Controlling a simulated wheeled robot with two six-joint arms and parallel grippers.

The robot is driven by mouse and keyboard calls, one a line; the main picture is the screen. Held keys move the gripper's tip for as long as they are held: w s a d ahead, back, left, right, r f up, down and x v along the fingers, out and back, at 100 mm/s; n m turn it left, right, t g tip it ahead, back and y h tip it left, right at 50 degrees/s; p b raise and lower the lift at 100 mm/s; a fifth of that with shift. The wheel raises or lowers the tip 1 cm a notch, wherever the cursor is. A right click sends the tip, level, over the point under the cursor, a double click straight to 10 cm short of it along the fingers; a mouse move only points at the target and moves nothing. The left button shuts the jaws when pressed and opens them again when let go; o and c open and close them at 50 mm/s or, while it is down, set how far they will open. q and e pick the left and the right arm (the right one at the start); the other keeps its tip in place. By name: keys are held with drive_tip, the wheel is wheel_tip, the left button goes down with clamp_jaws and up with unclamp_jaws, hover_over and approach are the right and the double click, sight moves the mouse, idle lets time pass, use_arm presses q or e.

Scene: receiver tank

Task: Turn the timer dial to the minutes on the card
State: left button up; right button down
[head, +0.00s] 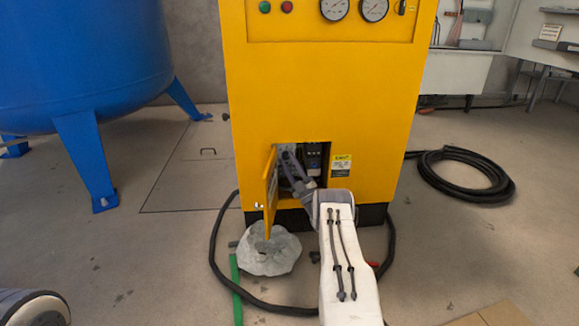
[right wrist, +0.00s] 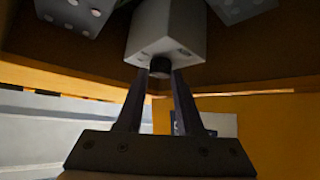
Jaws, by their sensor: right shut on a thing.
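The timer dial (right wrist: 160,67) is a small black knob on the end of a pale grey box (right wrist: 168,32) in the right wrist view. My right gripper (right wrist: 159,74) is shut on this knob, one finger on each side. In the head view my right gripper (head: 291,160) reaches into the open compartment low on the yellow cabinet (head: 320,95), and the dial cannot be made out there. My left gripper is out of view.
The small yellow door (head: 270,195) stands open at the compartment's left edge, close to my arm. A blue tank (head: 80,60) stands at left; a coiled hose (head: 460,175) lies at right.

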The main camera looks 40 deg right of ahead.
drive_tip(key=m+h, duration=0.6)
drive_tip(key=m+h+b, duration=0.1)
drive_tip(key=m+h, duration=0.2)
drive_tip(key=m, duration=0.1)
drive_tip(key=shift+w+a+f+h, duration=0.2)
drive_tip(key=shift+a+f+h, duration=0.05)
drive_tip(key=shift+a+h, duration=0.05)
drive_tip(key=shift+m+h, duration=0.5)
drive_tip(key=shift+m, duration=0.1)
drive_tip(key=c, duration=0.5)
unclamp_jaws()
drive_tip(key=shift+c, duration=0.2)
drive_tip(key=shift+w+a, duration=0.1)
drive_tip(key=shift+r+n, duration=0.1)
drive_tip(key=shift+n, duration=0.2)
